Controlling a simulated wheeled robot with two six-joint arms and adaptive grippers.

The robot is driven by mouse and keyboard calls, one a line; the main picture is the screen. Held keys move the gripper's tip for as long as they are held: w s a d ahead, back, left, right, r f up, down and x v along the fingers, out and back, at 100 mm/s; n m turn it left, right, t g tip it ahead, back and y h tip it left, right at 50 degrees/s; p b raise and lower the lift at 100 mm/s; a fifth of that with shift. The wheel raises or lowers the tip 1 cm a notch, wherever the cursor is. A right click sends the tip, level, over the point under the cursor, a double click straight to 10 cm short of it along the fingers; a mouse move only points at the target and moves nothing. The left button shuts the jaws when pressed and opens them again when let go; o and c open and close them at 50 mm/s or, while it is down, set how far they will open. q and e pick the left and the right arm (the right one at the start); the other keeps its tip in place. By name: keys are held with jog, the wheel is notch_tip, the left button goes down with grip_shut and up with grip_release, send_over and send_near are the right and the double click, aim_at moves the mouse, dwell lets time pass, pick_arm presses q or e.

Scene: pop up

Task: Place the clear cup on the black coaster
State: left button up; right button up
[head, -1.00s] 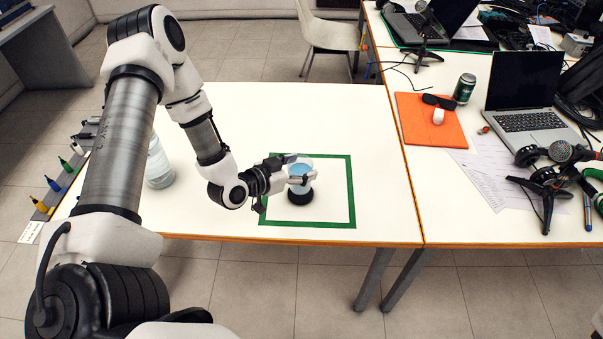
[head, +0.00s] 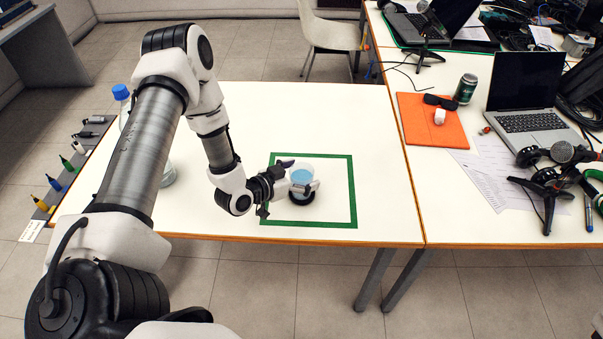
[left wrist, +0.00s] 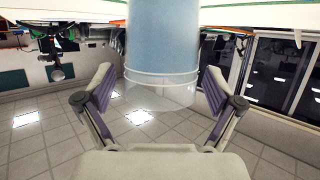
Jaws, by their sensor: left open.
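The clear cup (head: 302,176) with pale blue contents stands upright inside the green square outline. Its base appears to rest on the black coaster (head: 302,201), of which the dark front rim shows. My left gripper (head: 304,173) is open, with its fingers on either side of the cup. In the left wrist view the cup (left wrist: 162,45) stands between the spread purple-padded fingers (left wrist: 158,75), with gaps on both sides. Where the cup meets the coaster is partly hidden by a finger. My right gripper is not in view.
A blue-capped bottle (head: 121,92) stands partly behind my left arm. The green tape square (head: 353,190) lies near the front edge of the white table (head: 300,110). The second table at right holds an orange folder (head: 430,122), a can (head: 465,88) and a laptop (head: 525,95).

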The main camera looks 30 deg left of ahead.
pick_arm(q)
jog(key=shift+r, duration=0.15)
jog(key=shift+s+a+r, duration=0.1)
jog(key=shift+s, duration=0.15)
jog(key=p+v, duration=0.3)
jog(key=v, duration=0.8)
jog(key=s+d+f+g, duration=0.1)
jog(key=d+f, duration=0.1)
jog(key=s+d+f+g, duration=0.1)
jog(key=d+f+g, duration=0.1)
jog(key=s+d+f+g, duration=0.1)
jog(key=d+f+g, duration=0.1)
jog(key=shift+s+d+n+h, duration=0.25)
jog(key=shift+n+h, duration=0.05)
jog(key=s+d+f+n+g+y, duration=0.1)
jog(key=s+d+f+g+y, duration=0.1)
jog(key=s, duration=0.5)
jog(key=s+d+f+n+g+y, duration=0.1)
jog(key=s+d+f+g+y, duration=0.1)
jog(key=s+f+g, duration=0.2)
jog(key=s+g, duration=0.2)
jog(key=s, duration=0.1)
jog(key=shift+d+f+n+g, duration=0.25)
jog(key=shift+d+n+g, duration=0.05)
jog(key=shift+d+n, duration=0.1)
jog(key=shift+s, duration=0.1)
